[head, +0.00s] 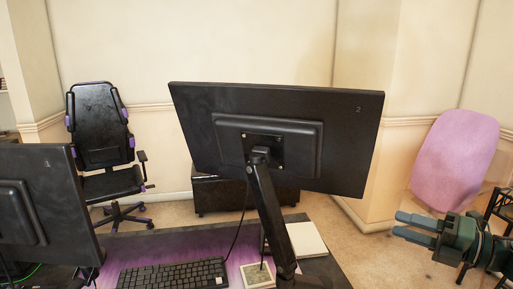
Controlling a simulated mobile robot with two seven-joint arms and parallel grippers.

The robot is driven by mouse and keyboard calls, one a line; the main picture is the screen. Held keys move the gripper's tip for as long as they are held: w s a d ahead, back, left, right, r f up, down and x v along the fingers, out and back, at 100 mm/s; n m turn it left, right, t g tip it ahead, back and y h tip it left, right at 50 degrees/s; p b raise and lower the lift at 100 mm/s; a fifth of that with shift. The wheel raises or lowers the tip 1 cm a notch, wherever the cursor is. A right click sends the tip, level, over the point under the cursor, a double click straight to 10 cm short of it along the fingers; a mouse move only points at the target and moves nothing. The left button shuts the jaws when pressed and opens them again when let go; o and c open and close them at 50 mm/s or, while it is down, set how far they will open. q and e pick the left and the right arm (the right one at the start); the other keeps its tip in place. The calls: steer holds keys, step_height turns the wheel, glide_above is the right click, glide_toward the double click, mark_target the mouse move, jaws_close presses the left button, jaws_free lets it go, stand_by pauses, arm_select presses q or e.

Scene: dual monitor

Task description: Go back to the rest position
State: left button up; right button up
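My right gripper (398,224) is at the lower right, its arm coming in from the right edge. Its two teal fingers point left and stand apart with nothing between them. It is to the right of the desk and touches nothing that I can see. My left gripper is not in view. The black monitor marked 2 (345,140) stands at the centre on an arm, its back toward me and slightly tilted. A second black monitor (50,180) shows its back at the left edge, partly cut off.
The desk (145,243) carries a black keyboard (172,275), a small whitish square (258,276) and a pale flat item (305,240). A black office chair (100,130) stands behind at left. A pink chair (455,155) stands at right. A dark cabinet (220,195) is by the wall.

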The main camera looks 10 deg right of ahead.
steer(key=s+a+f+m+t+h, duration=0.1)
steer(key=s+a+f+m+h, duration=0.15)
steer(key=f+m, duration=0.4)
steer(key=s+a+f+m+t+h, duration=0.1)
steer(key=s+a+f+m+h, duration=0.15)
steer(key=f+m, duration=0.45)
steer(key=s+a+f+m+t+h, duration=0.1)
steer(key=s+a+f+m+h, duration=0.15)
steer(key=f+m, duration=0.4)
steer(key=s+a+f+m+g+h, duration=0.2)
steer(key=s+a+f+m+g, duration=0.2)
steer(key=s+a+f+m, duration=0.5)
steer(key=s+a+f, duration=0.1)
steer(key=a+f, duration=0.2)
steer(key=a, duration=0.1)
steer(key=shift+s+a+f+g, duration=0.15)
steer(key=shift+a+g, duration=0.05)
steer(key=shift+g, duration=0.2)
